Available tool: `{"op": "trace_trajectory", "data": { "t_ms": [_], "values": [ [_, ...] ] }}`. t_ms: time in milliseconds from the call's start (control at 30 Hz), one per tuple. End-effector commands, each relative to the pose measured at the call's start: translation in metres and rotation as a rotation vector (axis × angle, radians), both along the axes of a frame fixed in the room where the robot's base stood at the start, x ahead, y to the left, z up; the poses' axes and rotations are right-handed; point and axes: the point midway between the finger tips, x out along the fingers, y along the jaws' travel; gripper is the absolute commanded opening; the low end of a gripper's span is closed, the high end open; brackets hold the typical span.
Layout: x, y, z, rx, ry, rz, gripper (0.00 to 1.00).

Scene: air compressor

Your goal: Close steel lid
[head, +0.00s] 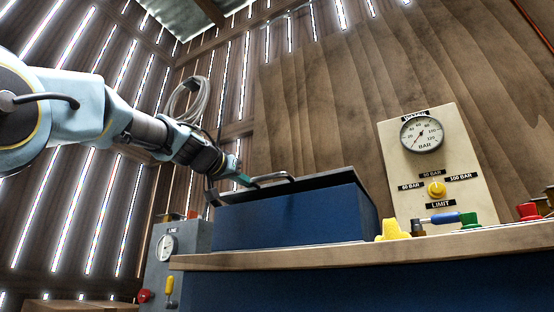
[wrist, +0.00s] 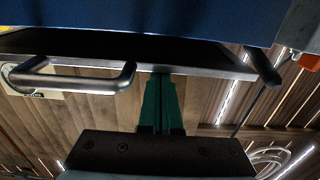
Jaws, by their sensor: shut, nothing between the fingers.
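The steel lid (head: 320,184) is a dark slab lying over the top of the blue box (head: 290,222) on the bench. It looks level or nearly so; I cannot tell whether a small gap is left under it. A bent metal bar handle (head: 272,178) stands on the lid. My gripper (head: 244,180) is at the lid's left end beside the handle. In the wrist view the green fingers of my gripper (wrist: 163,80) are together and empty, their tips at the lid's edge (wrist: 200,66). The handle (wrist: 75,80) shows left of them, apart from the fingers.
A gauge panel (head: 440,165) with a yellow knob stands right of the box. A yellow part (head: 392,230), a blue-handled lever (head: 445,218) and a green knob (head: 469,219) sit on the wooden bench top (head: 440,241). A grey gauge box (head: 180,250) stands at left.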

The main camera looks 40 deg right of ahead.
Motion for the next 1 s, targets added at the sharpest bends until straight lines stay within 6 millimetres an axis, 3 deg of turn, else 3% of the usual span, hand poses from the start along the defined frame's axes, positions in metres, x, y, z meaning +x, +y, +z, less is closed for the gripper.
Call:
{"op": "trace_trajectory", "data": {
  "t_ms": [367, 500, 800, 1000],
  "values": [
    [-0.003, -0.01, 0.043, -0.001, 0.0, 0.001, 0.0],
    [-0.008, 0.014, 0.029, 0.0, -0.001, 0.006, 0.0],
    [-0.023, 0.065, 0.017, -0.001, 0.0, 0.004, 0.0],
    [-0.028, 0.082, 0.015, 0.001, 0.0, 0.001, 0.0]
  ]
}}
